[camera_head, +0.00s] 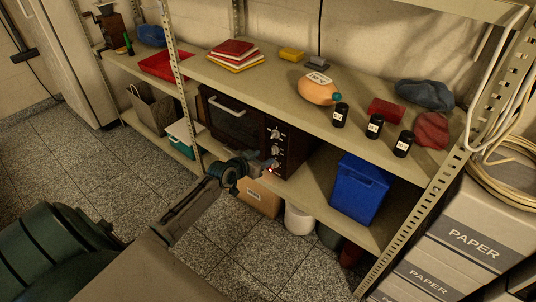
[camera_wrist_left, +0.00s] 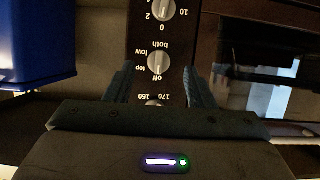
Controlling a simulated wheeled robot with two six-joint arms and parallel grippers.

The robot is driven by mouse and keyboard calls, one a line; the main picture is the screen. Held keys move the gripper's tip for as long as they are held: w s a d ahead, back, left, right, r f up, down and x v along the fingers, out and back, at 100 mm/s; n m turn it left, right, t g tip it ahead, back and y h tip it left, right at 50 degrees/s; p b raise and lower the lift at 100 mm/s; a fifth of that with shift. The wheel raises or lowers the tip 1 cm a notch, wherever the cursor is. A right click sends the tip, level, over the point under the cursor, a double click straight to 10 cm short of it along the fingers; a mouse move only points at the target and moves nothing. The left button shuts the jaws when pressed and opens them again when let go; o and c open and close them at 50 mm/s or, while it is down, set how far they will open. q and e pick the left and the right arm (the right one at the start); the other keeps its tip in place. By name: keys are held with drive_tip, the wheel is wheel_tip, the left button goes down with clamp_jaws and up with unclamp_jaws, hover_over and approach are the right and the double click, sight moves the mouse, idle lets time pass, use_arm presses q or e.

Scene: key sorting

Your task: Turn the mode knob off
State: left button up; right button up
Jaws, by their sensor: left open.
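The toaster oven (camera_head: 233,118) stands on the middle shelf, with a dark control panel of three knobs on its right side. The mode knob (camera_head: 275,150) is the middle one. In the upside-down left wrist view the mode knob (camera_wrist_left: 158,62) has the labels off, top, low and both around it; I cannot tell surely which its pointer faces. My left gripper (camera_head: 268,166) is at the lower part of the panel. In the wrist view its fingers (camera_wrist_left: 157,82) are open, one to each side of the knob column, with nothing between them held. My right gripper is not in view.
The timer knob (camera_wrist_left: 161,10) and the temperature knob (camera_wrist_left: 154,103) flank the mode knob. A blue bin (camera_head: 360,188) stands right of the oven. The tiled floor in front is clear.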

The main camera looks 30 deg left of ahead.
use_arm(q)
drive_tip(key=shift+p+v, duration=0.5)
drive_tip(key=shift+v, duration=2.3)
drive_tip(key=shift+d, duration=0.1)
